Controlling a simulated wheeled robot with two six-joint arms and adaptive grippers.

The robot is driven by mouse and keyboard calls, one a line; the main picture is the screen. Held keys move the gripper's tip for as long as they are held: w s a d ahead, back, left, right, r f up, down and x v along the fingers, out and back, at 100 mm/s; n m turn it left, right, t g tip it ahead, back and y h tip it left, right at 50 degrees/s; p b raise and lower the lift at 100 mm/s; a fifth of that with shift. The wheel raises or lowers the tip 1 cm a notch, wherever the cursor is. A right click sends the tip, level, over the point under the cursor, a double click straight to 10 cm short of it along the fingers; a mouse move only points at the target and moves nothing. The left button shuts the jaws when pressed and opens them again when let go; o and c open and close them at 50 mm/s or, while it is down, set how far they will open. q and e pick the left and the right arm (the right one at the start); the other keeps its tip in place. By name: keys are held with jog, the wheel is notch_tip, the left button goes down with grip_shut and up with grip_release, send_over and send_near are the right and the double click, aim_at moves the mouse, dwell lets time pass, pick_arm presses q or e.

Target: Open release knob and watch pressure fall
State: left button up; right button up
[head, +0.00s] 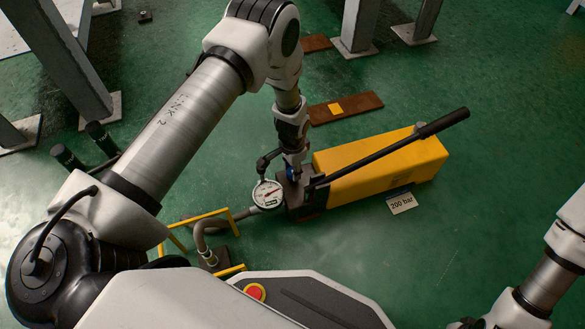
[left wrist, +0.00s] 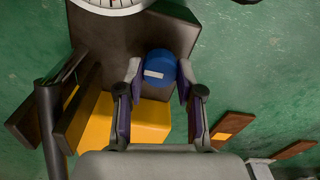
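The blue release knob (left wrist: 160,68), with a white mark on its face, sits on the pump's dark block (left wrist: 105,40). My left gripper (left wrist: 160,78) has its fingers on either side of the knob, with small gaps seeming to show beside it. In the head view the left gripper (head: 292,168) points down at the block and mostly hides the knob. The round white pressure gauge (head: 268,194) stands left of the block, its reading too small to tell. The yellow hand pump (head: 385,168) lies behind. My right arm shows at lower right, its fingers out of view.
The black pump lever (head: 415,138) slants up to the right over the pump. A "200 bar" card (head: 401,202) lies in front. A brown plate (head: 345,107) lies behind. A hose (head: 203,235) and yellow frame (head: 232,222) stand left. Green floor is clear at right.

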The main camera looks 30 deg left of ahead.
pick_arm(q)
jog(key=n+p, duration=0.3)
jog(key=shift+r, duration=0.15)
jog(key=n+p, duration=0.2)
jog(key=n, duration=0.2)
jog(key=n+p, duration=0.2)
jog(key=n, duration=0.2)
jog(key=shift+n, duration=0.3)
jog(key=shift+s+a+f+n+p, duration=0.1)
jog(key=shift+n+p, duration=0.3)
jog(key=shift+n, duration=0.7)
jog(key=shift+f+n+p, duration=0.1)
jog(key=shift+n+p, duration=0.25)
jog(key=shift+n, duration=0.75)
jog(key=o, duration=1.1)
jog(key=shift+o, duration=0.2)
